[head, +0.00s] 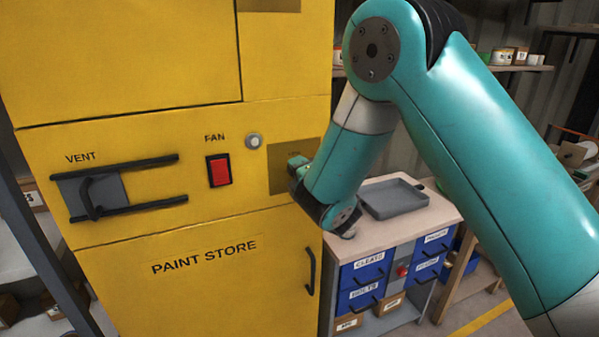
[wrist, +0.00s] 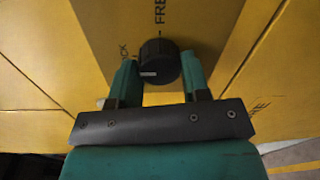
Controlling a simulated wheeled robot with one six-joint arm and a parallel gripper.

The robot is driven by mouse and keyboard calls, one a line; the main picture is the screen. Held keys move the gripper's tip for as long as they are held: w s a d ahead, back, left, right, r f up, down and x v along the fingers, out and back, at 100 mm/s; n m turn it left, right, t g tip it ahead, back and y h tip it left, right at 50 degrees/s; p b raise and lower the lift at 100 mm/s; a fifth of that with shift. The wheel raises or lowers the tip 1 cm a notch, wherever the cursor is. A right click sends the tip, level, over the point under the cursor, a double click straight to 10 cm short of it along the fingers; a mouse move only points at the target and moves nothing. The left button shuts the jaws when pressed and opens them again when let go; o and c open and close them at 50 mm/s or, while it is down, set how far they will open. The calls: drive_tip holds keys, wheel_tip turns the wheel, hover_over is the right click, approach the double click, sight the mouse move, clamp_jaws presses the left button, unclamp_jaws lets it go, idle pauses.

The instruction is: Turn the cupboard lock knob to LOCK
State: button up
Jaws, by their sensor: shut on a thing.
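The lock knob (wrist: 157,60) is black and round, with a short white mark on the left part of its face. It sits on a brownish plate (wrist: 205,20) on the yellow cupboard (head: 190,275). Lettering ending in "CK" is left of the knob, and "FRE" is above it, partly cut off. The white mark lies toward the "CK" side; exact alignment I cannot tell. My gripper (wrist: 160,76) is shut on the knob, one finger on each side. In the head view my gripper (head: 298,166) is at the plate (head: 283,181), and the knob is hidden behind it.
A red fan switch (head: 219,171), a round pale button (head: 254,141) and a vent slider (head: 92,193) are left of the plate. A door handle (head: 310,271) is below. A grey tray (head: 393,199) stands on a drawer unit (head: 430,215) at the right.

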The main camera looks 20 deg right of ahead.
idle(0.4)
drive_tip(key=o, duration=0.9)
